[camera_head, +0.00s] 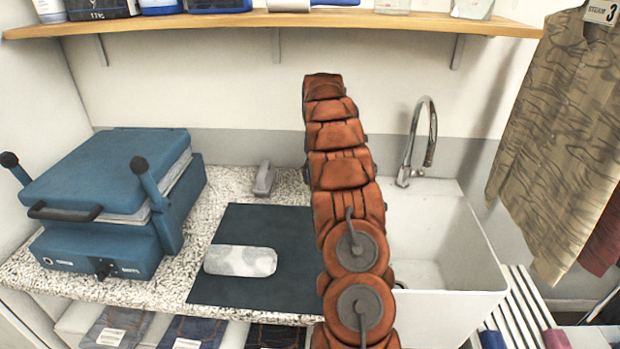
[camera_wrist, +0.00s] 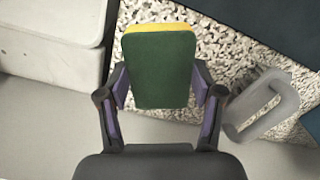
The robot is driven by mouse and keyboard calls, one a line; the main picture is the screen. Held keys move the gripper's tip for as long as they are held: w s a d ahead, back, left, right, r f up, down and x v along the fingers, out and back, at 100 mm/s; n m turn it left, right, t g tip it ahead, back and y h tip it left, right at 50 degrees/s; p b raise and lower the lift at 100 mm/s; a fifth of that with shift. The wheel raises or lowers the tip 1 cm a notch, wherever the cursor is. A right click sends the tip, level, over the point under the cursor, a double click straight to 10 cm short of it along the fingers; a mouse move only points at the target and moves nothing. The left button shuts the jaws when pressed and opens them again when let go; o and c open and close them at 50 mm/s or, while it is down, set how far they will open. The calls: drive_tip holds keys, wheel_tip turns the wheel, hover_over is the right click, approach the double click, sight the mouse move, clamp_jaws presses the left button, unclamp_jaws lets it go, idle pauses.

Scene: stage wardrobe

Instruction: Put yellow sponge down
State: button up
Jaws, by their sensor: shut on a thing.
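The sponge (camera_wrist: 160,65) shows in the wrist view as a dark green block with a yellow strip along its top edge. My gripper (camera_wrist: 160,88) is shut on it, with one purple-padded finger at each side. Speckled countertop (camera_wrist: 228,48) shows around the sponge; I cannot tell whether the sponge touches it. In the head view my orange arm hides both the gripper and the sponge.
A grey handled object (camera_head: 264,179) stands on the counter's back part, close to the gripper in the wrist view (camera_wrist: 236,127). A dark mat (camera_head: 240,293) bears a pale patterned block (camera_head: 240,261). A blue press (camera_head: 105,180) stands left; a white sink (camera_head: 450,312) and tap (camera_head: 405,168) lie right.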

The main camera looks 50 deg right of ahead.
drive_tip(key=shift+w+d+f+p, duration=0.1)
drive_tip(key=shift+w+p, duration=0.15)
drive_tip(key=shift+w, duration=0.6)
drive_tip(key=shift+w+d+f+p, duration=0.1)
drive_tip(key=shift+w+p, duration=0.15)
drive_tip(key=shift+w, duration=0.55)
drive_tip(key=shift+w, duration=0.15)
drive_tip(key=shift+f+p, duration=0.5)
drive_tip(key=shift+f, duration=0.25)
drive_tip(key=shift+f+p, duration=0.35)
drive_tip(key=shift+f, duration=0.65)
drive_tip(key=shift+f, duration=0.2)
drive_tip(key=o, duration=1.4)
drive_tip(key=shift+r, duration=0.1)
